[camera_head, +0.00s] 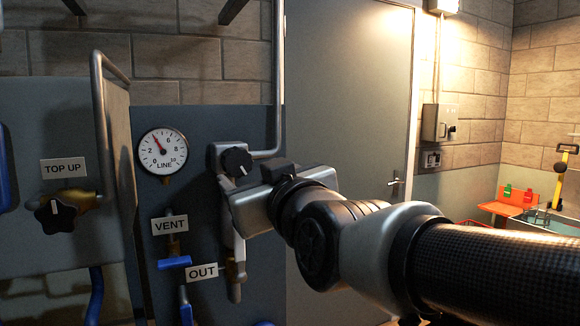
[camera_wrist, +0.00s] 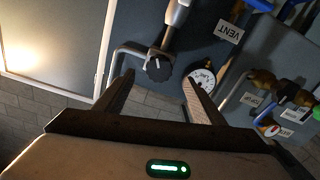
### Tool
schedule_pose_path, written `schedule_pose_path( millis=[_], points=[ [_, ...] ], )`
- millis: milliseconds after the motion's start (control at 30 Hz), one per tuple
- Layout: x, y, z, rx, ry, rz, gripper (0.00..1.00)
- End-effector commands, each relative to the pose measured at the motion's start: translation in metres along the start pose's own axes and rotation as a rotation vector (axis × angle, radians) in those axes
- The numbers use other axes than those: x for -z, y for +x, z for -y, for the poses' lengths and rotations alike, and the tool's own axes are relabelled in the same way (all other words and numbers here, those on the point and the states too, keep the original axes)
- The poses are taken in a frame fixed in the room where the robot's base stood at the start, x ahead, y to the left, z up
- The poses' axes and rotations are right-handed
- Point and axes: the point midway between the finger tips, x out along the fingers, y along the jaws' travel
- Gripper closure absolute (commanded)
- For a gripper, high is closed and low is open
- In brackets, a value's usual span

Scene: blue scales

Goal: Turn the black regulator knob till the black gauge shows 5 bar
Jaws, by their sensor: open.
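The black regulator knob (camera_head: 236,162) has a white pointer line and sits on a grey body on the blue panel. It also shows in the wrist view (camera_wrist: 158,66). My gripper (camera_wrist: 158,80) is open, with its two fingers pointing at the knob. The knob shows in the gap between the fingertips, and I cannot tell whether they touch it. The only gauge I see, marked LINE (camera_head: 163,150), has a white face. Its needle points up and left, near 4. It is partly behind a finger in the wrist view (camera_wrist: 205,74).
A black star-shaped knob (camera_head: 54,211) sits under the TOP UP label on the left panel. A blue VENT handle (camera_head: 174,263) is below the gauge. A bent metal pipe (camera_head: 279,85) rises beside the knob. A grey door (camera_head: 350,120) stands behind my arm.

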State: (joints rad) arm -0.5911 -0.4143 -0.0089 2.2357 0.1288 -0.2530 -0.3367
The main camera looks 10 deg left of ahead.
Motion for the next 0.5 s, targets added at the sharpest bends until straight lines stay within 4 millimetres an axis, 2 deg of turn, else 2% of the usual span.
schedule_pose_path(
  millis=[33,200,400,500],
  points=[
    [-0.002,0.013,0.001,0.001,0.0,0.003,0.37],
    [-0.002,0.049,0.001,0.001,0.0,0.002,0.37],
    [-0.001,0.082,0.0,0.0,0.0,0.002,0.37],
    [-0.001,0.092,0.0,0.0,0.0,0.002,0.37]
  ],
)
